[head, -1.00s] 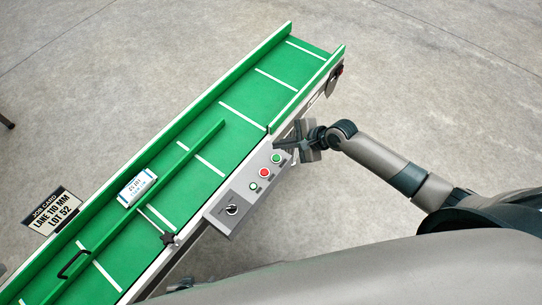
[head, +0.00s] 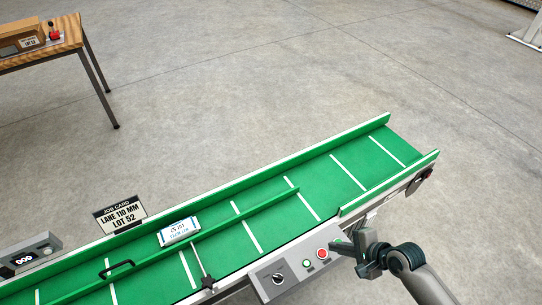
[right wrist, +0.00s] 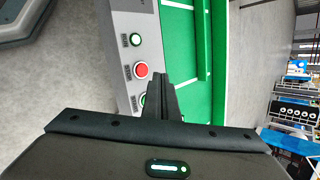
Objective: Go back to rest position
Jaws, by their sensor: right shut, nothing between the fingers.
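My right gripper (head: 350,247) is at the right end of the control box on the near side of the green conveyor (head: 318,202). Its fingers are shut with nothing between them. In the right wrist view the shut fingers (right wrist: 163,97) point toward the box and cover part of a green button. The control box (head: 268,287) has a black knob (head: 278,278), a red button (head: 322,254) and a green-ringed button (head: 309,263). The red button also shows in the right wrist view (right wrist: 141,70). My left gripper is not in view.
A white labelled carton (head: 180,231) lies on the belt by the green guide rail (head: 230,223). A job card (head: 119,213) reading "LANE 110 MM LOT 52" and a grey display box (head: 30,254) stand along the far side. A wooden table (head: 70,32) is at upper left. Open floor surrounds the conveyor.

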